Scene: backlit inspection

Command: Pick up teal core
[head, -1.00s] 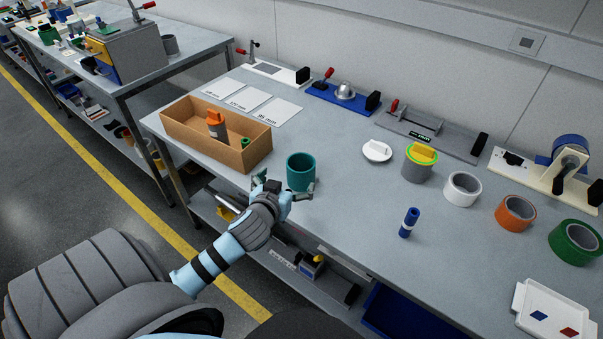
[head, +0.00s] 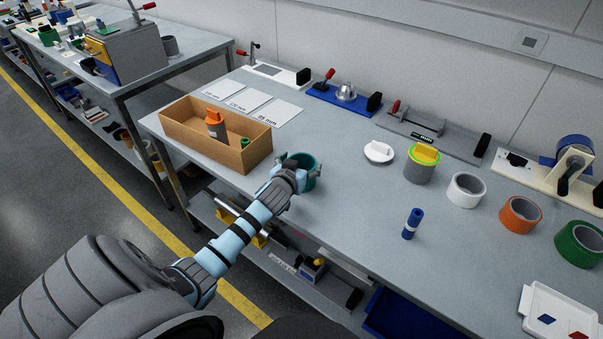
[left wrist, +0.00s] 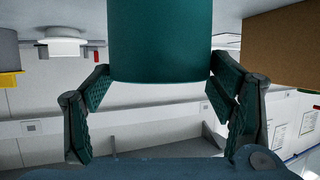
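The teal core (head: 312,176) stands upright on the bench, right of the cardboard box. My left gripper (head: 296,172) is at its near side in the head view and partly hides it. In the left wrist view the teal core (left wrist: 160,40) fills the top middle. The fingertips of my left gripper (left wrist: 160,82) are spread to either side of it, close to its edges. The gripper looks open; whether either fingertip touches the core is hard to tell. My right gripper is not in view.
The cardboard box (head: 192,143) with an orange-topped item (head: 215,123) stands close on the left. A blue cylinder (head: 412,223), a grey can with a yellow-green top (head: 420,168), a white lid (head: 379,151) and several tape rolls stand to the right. The bench between is clear.

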